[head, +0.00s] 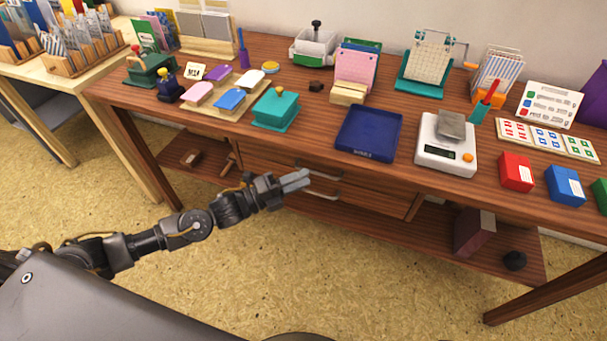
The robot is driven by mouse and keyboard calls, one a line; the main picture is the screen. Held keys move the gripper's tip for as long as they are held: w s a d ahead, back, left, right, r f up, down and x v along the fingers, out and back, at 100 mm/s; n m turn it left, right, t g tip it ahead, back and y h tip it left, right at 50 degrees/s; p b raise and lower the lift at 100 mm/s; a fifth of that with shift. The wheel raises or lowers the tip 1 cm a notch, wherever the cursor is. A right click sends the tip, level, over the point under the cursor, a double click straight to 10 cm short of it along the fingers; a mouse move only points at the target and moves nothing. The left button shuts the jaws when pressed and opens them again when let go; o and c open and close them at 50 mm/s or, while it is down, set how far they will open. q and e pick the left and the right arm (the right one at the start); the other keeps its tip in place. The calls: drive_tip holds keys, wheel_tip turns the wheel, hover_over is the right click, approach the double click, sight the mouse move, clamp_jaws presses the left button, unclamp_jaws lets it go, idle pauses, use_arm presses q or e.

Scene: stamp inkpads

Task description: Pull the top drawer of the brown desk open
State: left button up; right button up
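The brown desk (225,72) stands across the view, with two stacked drawers under its top. The top drawer (372,181) looks closed, its front shaded under the desk edge. Its pale bar handle (325,174) shows just right of and above my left gripper. A second, lower handle (328,195) is just beyond the fingertips. My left gripper (297,181) points right, in front of the drawers at their left part. Its two grey fingers look close together, with nothing seen between them. Whether they touch a handle cannot be told. My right gripper is not in view.
The desk top holds a blue tray (369,132), a white scale (446,144), a teal stamp press (277,110) and red and blue boxes (516,172). The floor (330,270) in front is clear.

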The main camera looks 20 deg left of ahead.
use_arm(q)
drive_tip(key=shift+x, duration=1.45)
drive_tip(key=shift+c, duration=0.3)
